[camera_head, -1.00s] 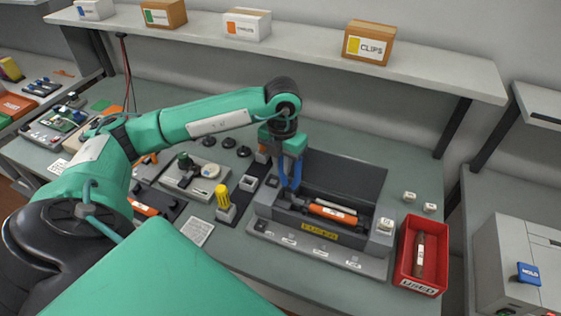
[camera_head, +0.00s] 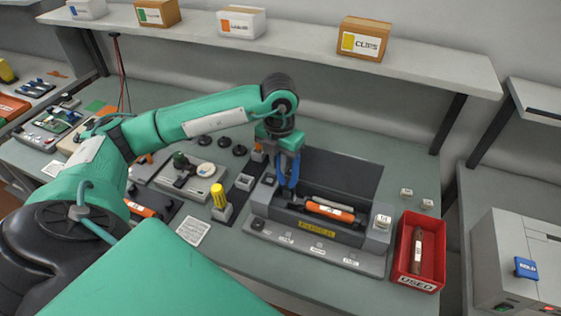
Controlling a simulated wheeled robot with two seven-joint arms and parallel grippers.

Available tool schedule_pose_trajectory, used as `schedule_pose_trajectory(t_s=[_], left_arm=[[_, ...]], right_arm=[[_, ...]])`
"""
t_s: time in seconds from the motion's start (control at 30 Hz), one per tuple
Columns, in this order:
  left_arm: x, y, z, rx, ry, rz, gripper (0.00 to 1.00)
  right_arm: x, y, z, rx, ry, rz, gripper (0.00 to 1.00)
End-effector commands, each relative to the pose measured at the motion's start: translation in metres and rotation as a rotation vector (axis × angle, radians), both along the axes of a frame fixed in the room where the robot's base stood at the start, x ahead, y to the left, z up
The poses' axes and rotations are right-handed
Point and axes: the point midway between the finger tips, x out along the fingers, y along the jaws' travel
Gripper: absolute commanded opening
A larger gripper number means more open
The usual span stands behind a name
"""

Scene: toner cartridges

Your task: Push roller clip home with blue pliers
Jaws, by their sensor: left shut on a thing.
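My left gripper (camera_head: 288,158) reaches in from the left and points down, shut on the blue pliers (camera_head: 288,178). The pliers hang upright with their lower end at the left end of the grey fuser unit (camera_head: 310,238). An orange roller (camera_head: 330,209) lies in the unit's trough, next to a pale strip. The roller clip at the left end is too small and too covered by the pliers to make out. A small white-topped block (camera_head: 382,222) sits at the unit's right end. My right gripper is not in view.
A red bin (camera_head: 402,250) marked USED, with a dark used roller (camera_head: 416,250) in it, stands right of the unit. A yellow-capped holder (camera_head: 219,200) stands to the left. A shelf with boxes (camera_head: 361,37) runs above.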

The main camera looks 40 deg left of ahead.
Motion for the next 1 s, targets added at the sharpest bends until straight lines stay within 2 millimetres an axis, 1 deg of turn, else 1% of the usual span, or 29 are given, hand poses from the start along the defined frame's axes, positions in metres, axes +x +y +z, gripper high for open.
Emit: schedule_pose_trajectory(t_s=[0.17, 0.57, 1.0], left_arm=[[0.0, 0.0, 0.007, 0.0, -0.002, 0.0, 0.0], [0.0, 0.0, 0.039, 0.0, -0.002, 0.001, 0.0], [0.0, 0.0, 0.075, 0.0, -0.003, 0.0, 0.0]], right_arm=[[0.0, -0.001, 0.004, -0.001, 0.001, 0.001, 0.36], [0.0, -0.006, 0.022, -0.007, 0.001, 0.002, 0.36], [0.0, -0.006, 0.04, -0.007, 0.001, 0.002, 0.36]])
